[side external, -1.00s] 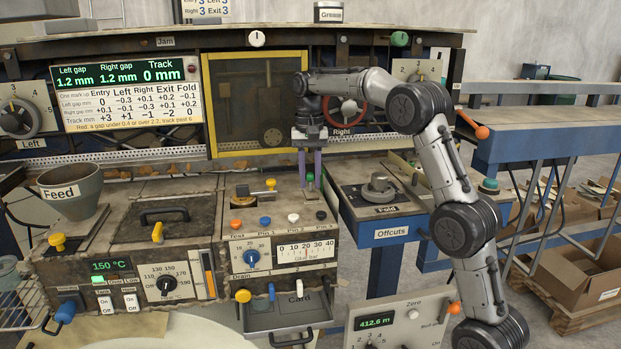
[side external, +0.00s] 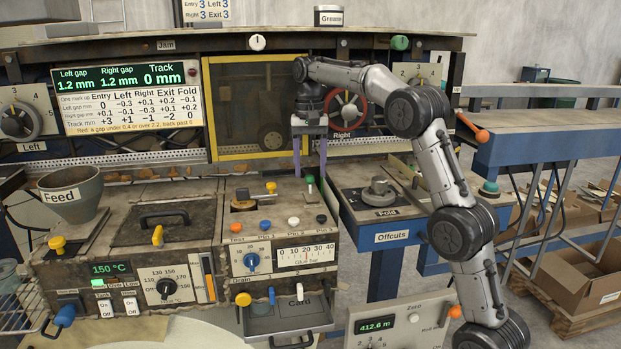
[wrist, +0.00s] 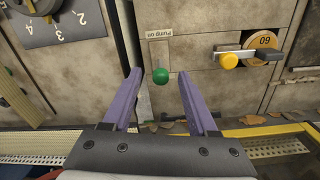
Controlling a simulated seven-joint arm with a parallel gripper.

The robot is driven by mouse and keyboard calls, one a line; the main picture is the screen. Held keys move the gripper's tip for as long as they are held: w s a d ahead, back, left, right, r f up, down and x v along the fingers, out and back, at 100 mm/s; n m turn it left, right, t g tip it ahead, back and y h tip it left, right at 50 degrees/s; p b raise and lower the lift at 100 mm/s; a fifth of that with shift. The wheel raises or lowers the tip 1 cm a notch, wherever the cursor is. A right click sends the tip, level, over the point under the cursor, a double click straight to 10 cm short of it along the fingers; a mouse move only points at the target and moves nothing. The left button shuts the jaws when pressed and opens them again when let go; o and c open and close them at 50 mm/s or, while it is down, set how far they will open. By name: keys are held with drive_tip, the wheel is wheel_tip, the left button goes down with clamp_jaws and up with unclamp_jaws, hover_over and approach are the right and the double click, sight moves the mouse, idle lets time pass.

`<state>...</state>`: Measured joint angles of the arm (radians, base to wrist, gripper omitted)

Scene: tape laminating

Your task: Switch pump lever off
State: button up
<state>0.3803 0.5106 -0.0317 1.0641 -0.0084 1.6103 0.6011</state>
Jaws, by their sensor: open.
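The pump lever shows as a round green knob (wrist: 160,76) beside a "Pump on" plate (wrist: 159,53) in the wrist view. In the side view the green knob (side external: 309,180) stands at the back right of the machine's top. My gripper (side external: 310,175) points down over that corner with its purple fingers wide apart. In the wrist view the gripper (wrist: 158,75) has one finger on each side of the knob, with a gap on both sides. It holds nothing. Whether the fingertips reach down to the knob's height is hard to tell.
A yellow-knobbed lever (wrist: 229,60) with a disc marked 60 lies right of the knob in the wrist view. A yellow-framed panel (side external: 257,155) stands behind my gripper. The blue offcuts table (side external: 392,235) is close on the right, and the lidded tank (side external: 190,195) on the left.

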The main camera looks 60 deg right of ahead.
sight(310, 180)
drive_tip(key=shift+r, duration=1.85)
drive_tip(key=s+a+r+n+t, duration=0.35)
drive_tip(key=s+a+r, duration=0.55)
drive_tip(key=s+a, duration=0.5)
drive_tip(key=s+a+f+n, duration=0.3)
drive_tip(key=s+f, duration=0.4)
drive_tip(key=s, duration=0.4)
drive_tip(key=s+f+n+t, duration=0.1)
drive_tip(key=s+f+n, duration=0.1)
drive_tip(key=f, duration=0.3)
drive_tip(key=s+a+f+n+t, duration=0.1)
drive_tip(key=f+n, duration=0.1)
drive_tip(key=f, duration=0.4)
drive_tip(key=shift+s+a+f+n, duration=0.15)
drive_tip(key=shift+s+f+n, duration=0.05)
drive_tip(key=shift+s+n, duration=0.2)
